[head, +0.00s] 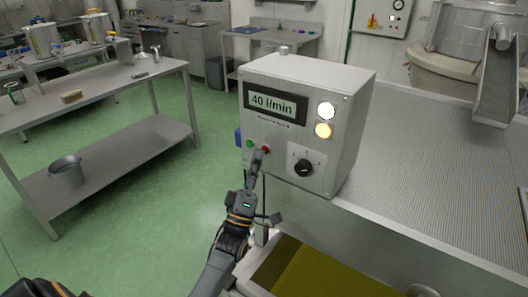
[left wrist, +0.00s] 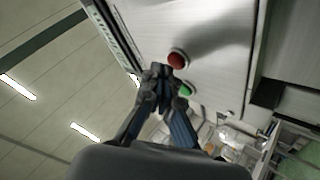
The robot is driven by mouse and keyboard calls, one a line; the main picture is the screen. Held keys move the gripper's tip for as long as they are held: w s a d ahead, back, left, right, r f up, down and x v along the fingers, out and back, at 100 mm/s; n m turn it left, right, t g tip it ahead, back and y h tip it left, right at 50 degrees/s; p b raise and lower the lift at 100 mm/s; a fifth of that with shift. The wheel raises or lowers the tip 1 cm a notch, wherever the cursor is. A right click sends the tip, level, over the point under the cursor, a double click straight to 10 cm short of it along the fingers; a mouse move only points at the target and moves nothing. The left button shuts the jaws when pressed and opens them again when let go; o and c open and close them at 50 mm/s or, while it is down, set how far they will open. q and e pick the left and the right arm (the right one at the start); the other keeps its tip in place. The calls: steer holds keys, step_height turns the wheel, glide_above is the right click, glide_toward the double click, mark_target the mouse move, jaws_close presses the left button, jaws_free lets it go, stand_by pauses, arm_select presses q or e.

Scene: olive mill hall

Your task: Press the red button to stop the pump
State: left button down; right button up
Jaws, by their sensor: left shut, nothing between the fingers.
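The grey control box (head: 345,100) stands at the edge of a steel machine; its display (head: 275,104) reads 40 l/min. The red button (head: 266,149) is on its front face, right of the green button (head: 250,143). My left gripper (head: 258,157) is shut and empty, its tips just in front of the red button and partly overlapping it. In the left wrist view the shut tips (left wrist: 160,74) lie close beside the red button (left wrist: 177,60), with the green button (left wrist: 184,90) partly behind a finger. I cannot tell whether they touch. My right gripper is out of view.
A black knob (head: 303,168) and two lamps, white (head: 325,110) and amber (head: 323,130), are on the same face. A vat of yellow-green liquid (head: 320,276) lies below the box. A steel table (head: 100,83) stands left, with green floor between.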

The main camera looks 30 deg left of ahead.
arm_select(q)
steer(key=shift+w, duration=0.45)
stand_by(0.6)
steer(key=shift+s, duration=0.8)
steer(key=shift+s, duration=0.1)
steer(key=s+p, duration=0.1)
steer(key=s, duration=0.1)
steer(key=s+p, duration=0.1)
steer(key=s, duration=0.1)
steer(key=shift+s+a, duration=0.2)
steer(key=shift+s, duration=0.2)
stand_by(0.7)
